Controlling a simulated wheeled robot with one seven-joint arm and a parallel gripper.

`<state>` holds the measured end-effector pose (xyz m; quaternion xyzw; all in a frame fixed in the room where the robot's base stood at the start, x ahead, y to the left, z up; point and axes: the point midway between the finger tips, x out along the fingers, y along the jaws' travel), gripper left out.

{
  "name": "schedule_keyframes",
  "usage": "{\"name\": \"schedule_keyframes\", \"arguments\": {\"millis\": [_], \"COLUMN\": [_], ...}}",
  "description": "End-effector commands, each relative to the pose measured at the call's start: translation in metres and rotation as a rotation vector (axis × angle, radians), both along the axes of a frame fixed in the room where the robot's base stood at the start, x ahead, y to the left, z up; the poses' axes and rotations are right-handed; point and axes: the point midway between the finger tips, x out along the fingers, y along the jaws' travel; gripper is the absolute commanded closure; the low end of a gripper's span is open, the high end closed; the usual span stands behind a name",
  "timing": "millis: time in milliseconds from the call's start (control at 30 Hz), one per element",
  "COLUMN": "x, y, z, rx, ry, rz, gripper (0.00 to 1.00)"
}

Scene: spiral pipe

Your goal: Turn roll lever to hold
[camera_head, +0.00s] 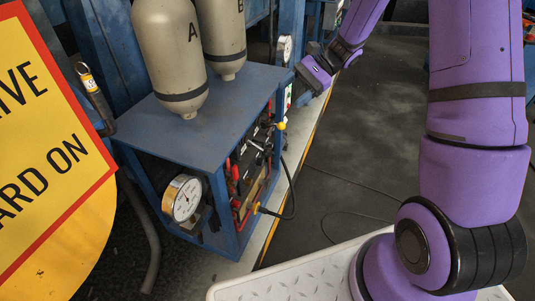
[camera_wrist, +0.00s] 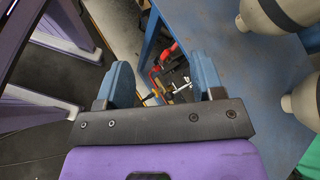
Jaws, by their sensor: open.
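The lever panel (camera_head: 250,165) is on the right face of a blue cabinet, with red and dark levers seen at a steep angle. I cannot tell which one is the roll lever. In the wrist view, a red-handled lever (camera_wrist: 166,52) and a silvery lever (camera_wrist: 182,88) show between and beyond my fingers. My gripper (camera_wrist: 163,80) is open, its two blue fingers apart with nothing between them. In the head view my gripper (camera_head: 310,76) is beside the far end of the cabinet, apart from the levers; its fingertips are hard to make out there.
Two grey cylinders marked A (camera_head: 172,55) and B (camera_head: 222,35) stand over the blue cabinet top (camera_head: 235,95). A round gauge (camera_head: 184,199) sits at the near face. A yellow sign (camera_head: 40,140) fills the left. The dark floor (camera_head: 360,140) right of the cabinet is mostly clear.

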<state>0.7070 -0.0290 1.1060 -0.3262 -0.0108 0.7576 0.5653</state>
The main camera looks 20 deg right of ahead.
Motion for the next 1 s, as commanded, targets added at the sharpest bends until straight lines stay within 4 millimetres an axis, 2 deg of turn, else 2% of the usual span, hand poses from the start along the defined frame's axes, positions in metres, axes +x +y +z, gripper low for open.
{"name": "schedule_keyframes", "arguments": {"millis": [33, 200, 500, 800, 900, 1000], "x": [0.008, 0.031, 0.058, 0.064, 0.062, 0.059], "y": [-0.003, -0.009, -0.026, -0.044, -0.050, -0.053], "z": [-0.016, -0.063, -0.158, -0.261, -0.289, -0.310], "rx": [0.032, 0.140, 0.319, 0.480, 0.520, 0.547], "ry": [0.035, 0.131, 0.286, 0.417, 0.448, 0.469], "rz": [-0.032, -0.140, -0.347, -0.568, -0.632, -0.677], "gripper": [0.39, 0.39, 0.39, 0.39, 0.39, 0.39]}}
